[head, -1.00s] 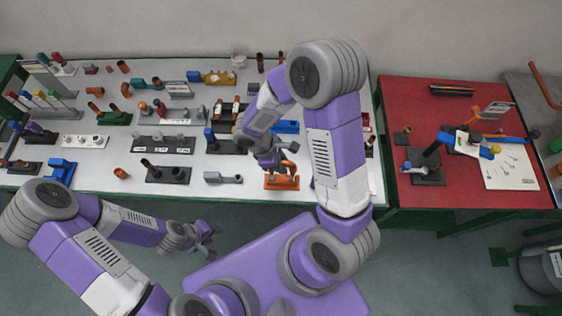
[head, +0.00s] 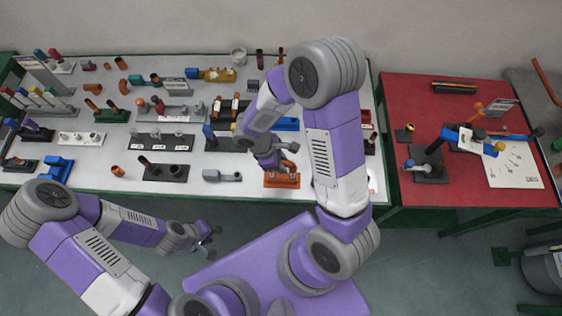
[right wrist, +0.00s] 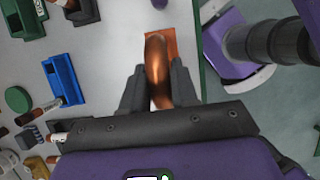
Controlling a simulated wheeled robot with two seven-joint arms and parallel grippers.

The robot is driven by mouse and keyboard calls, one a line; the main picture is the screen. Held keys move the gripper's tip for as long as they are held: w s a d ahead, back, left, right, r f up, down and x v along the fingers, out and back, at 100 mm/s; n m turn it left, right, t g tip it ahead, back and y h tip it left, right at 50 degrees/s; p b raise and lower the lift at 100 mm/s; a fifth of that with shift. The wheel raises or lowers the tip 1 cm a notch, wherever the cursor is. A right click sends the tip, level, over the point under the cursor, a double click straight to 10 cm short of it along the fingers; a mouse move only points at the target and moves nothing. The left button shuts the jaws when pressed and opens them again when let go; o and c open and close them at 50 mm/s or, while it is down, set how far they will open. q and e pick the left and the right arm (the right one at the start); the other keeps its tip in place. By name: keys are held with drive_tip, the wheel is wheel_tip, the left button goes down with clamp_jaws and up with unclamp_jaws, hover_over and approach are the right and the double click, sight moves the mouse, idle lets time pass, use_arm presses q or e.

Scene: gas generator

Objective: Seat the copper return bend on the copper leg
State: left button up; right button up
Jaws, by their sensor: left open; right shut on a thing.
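The copper return bend (right wrist: 157,65) is a shiny curved tube in the right wrist view. My right gripper (right wrist: 158,88) is shut on it, one dark finger on each side. In the head view my right gripper (head: 277,158) is over the orange base (head: 282,181) near the table's front edge. The orange base also shows behind the bend in the right wrist view (right wrist: 171,42). I cannot make out the copper leg; the bend and gripper cover that spot, so contact cannot be told. My left gripper (head: 208,238) is open and empty in front of the table.
The white table (head: 90,185) holds several fixtures and tubes. A grey block (head: 222,175) lies left of the orange base, and a blue block (right wrist: 64,79) shows in the right wrist view. A red table (head: 400,90) with more parts stands to the right.

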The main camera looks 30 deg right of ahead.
drive_tip(key=shift+f, duration=0.3)
drive_tip(key=o, duration=1)
drive_tip(key=shift+c, duration=0.2)
drive_tip(key=shift+r, duration=0.1)
drive_tip(key=v, duration=0.7)
drive_tip(key=shift+r+p, duration=0.25)
drive_tip(key=shift+p, duration=0.15)
